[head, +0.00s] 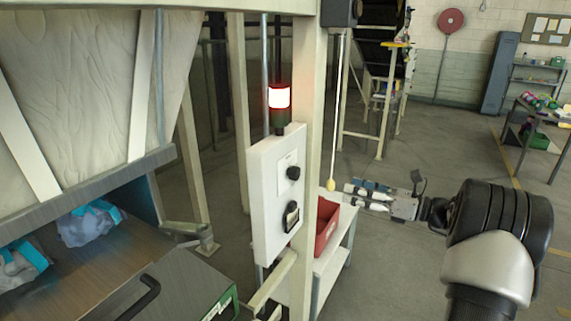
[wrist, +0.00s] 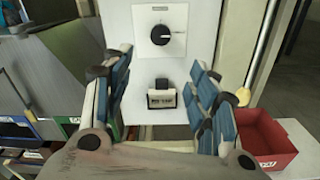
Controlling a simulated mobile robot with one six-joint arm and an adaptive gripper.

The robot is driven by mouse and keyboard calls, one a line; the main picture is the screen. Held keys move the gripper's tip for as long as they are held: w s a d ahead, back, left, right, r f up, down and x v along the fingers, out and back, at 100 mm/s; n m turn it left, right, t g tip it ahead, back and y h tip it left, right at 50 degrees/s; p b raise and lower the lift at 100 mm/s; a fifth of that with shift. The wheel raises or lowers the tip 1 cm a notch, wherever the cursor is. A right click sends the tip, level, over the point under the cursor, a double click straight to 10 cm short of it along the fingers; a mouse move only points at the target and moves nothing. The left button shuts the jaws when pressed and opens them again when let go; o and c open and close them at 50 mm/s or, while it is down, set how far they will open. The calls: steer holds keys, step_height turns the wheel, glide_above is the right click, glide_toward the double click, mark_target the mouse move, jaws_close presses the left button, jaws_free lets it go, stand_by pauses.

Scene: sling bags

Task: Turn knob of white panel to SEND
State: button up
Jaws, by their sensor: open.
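The white panel (head: 268,205) is mounted on a beige post at the middle of the head view. Its black round knob (head: 293,173) sits on a pale label plate in the upper half. In the wrist view the knob (wrist: 160,35) shows face-on with a white pointer line toward the right; the label text is too small to read. A second black fitting (wrist: 161,97) with a pale label sits lower on the panel. My gripper (head: 352,192) is right of the panel, apart from it. In the wrist view my gripper (wrist: 166,73) is open and empty, its fingers below and either side of the knob.
A lit red-and-white beacon (head: 279,98) stands above the panel. A red bin (head: 325,226) rests on a small white table behind the post. A yellow-ended pull cord (head: 331,184) hangs near my gripper. Wrapped bags (head: 88,222) lie on the chute at left. Floor at right is open.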

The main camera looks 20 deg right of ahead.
mark_target(298, 175)
steer(key=b+x, duration=0.1)
steer(key=x, duration=1.6)
steer(key=shift+w+b, duration=0.1)
steer(key=shift+b, duration=0.2)
steer(key=shift+c, duration=0.3)
steer(key=c, duration=1)
